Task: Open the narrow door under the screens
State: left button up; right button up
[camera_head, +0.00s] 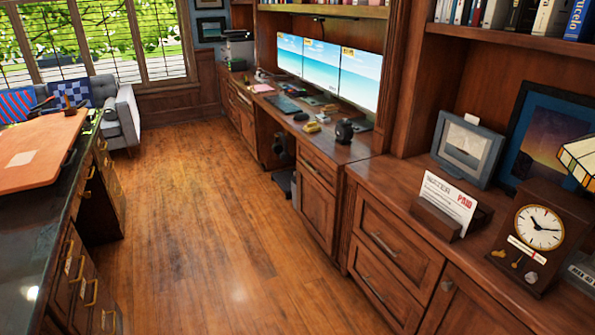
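Three screens (321,65) stand in a row on the long wooden desk along the right wall. Under the desk's near end, below the rightmost screen, is a narrow wooden door (317,213) with a raised frame. It looks shut, flush with the cabinet front. A metal handle (297,189) stands upright on its left side. A drawer (318,169) sits directly above the door and looks closed. Neither of my grippers is in view, so I cannot see whether they are open or shut.
The wooden floor (200,220) before the door is clear. A nearer cabinet with wide drawers (385,240) stands to the right, holding a clock (538,228) and a framed picture (467,148). A dark desk with brass handles (85,250) edges the left. A grey sofa (120,115) stands far back.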

aim_at(317, 207)
jog(key=i+j+z, duration=0.2)
jog(key=i+j, duration=0.45)
jog(key=i, duration=0.4)
jog(key=i+j+z, duration=0.25)
jog(key=i+j, duration=0.6)
jog(key=i, duration=0.15)
